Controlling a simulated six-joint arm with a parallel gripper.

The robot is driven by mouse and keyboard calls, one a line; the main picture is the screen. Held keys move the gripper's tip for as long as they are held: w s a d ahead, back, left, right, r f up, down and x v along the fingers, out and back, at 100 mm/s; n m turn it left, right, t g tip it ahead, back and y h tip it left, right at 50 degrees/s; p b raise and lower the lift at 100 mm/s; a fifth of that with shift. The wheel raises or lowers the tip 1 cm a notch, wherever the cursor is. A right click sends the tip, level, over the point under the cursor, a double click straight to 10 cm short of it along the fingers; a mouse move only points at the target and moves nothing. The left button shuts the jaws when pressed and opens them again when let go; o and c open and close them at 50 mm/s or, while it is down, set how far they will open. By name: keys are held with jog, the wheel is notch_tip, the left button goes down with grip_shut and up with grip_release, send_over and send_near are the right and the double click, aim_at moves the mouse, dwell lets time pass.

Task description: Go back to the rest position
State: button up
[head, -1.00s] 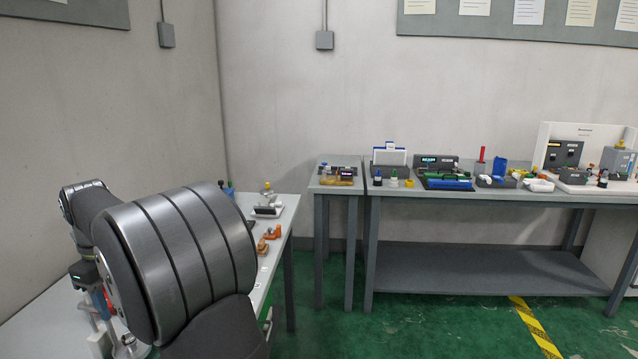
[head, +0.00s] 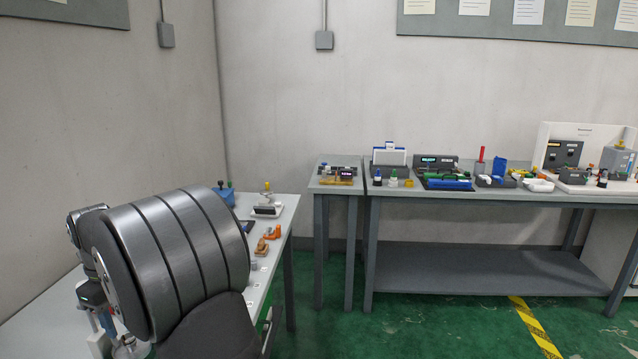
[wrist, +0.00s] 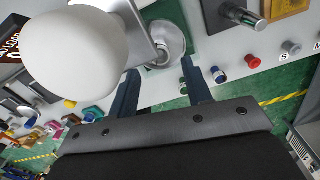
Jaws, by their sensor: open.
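My gripper (wrist: 160,82) shows in the wrist view with two dark blue fingers apart and nothing between them. In the head view, my arm fills the lower left over the left bench, and the fingers cannot be made out there.
The left bench (head: 258,275) holds a blue item (head: 224,192), a silver device on a white base (head: 267,207) and orange parts (head: 270,235). A long workbench (head: 480,198) with several devices stands at the right. A red button (wrist: 252,62) is beyond my gripper.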

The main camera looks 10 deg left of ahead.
jog(key=w+d+r, duration=0.4)
jog(key=d+r, duration=0.3)
jog(key=d, duration=0.4)
jog(key=w+d+f+n, duration=0.1)
jog(key=w+d+n, duration=0.2)
jog(key=n, duration=0.7)
jog(key=w+d+f+n, duration=0.2)
jog(key=w+d+n, duration=0.1)
jog(key=n, duration=0.7)
jog(key=shift+w+f+n, duration=0.25)
jog(key=shift+w+n, duration=0.15)
jog(key=shift+w, duration=0.15)
